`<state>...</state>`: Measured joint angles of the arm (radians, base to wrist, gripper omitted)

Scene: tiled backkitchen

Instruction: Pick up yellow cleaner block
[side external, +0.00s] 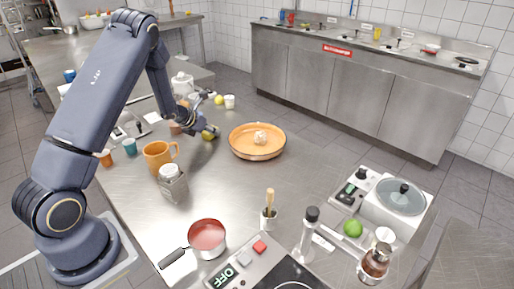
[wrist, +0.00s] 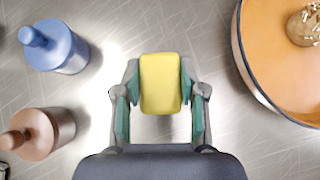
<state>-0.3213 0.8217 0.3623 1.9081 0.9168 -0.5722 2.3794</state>
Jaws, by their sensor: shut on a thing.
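The yellow cleaner block (wrist: 161,84) sits between the two fingers of my gripper (wrist: 160,92) in the wrist view. The fingers have green pads and press on its left and right sides. In the side external view, my gripper (side external: 205,131) is low over the steel table, left of the orange dish. The yellow block (side external: 209,134) shows at its fingertips, partly covered by the gripper. I cannot tell whether the block touches the table.
An orange round dish (side external: 257,152) with a small pale item in it stands right of my gripper. A blue bottle (wrist: 55,46) and a copper-coloured bottle (wrist: 37,133) stand on the left in the wrist view. An orange mug (side external: 158,156) and a glass jar (side external: 172,183) stand nearer.

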